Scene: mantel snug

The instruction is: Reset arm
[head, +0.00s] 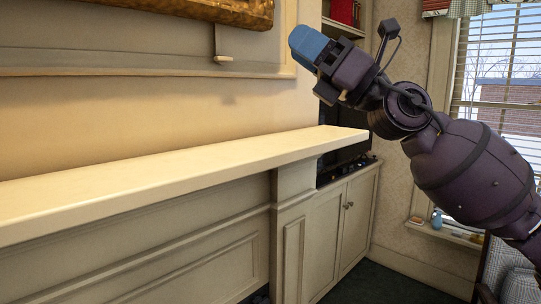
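My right arm comes in from the right, raised above the end of the cream mantel shelf (190,168). My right gripper (309,46) points up and to the left, in front of the wall, and seems clear of the shelf. Its tip is a blue block shape seen from the side. I cannot tell whether the fingers are apart or together, and no separate held thing can be made out. My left gripper is not in view.
The mantel top is bare. A gilt frame (215,8) hangs above it. Beyond are a cabinet (345,222), shelves with red books (342,12), a window (497,85) with a sill at right, and a plaid chair (515,275). Dark floor (385,287) shows below.

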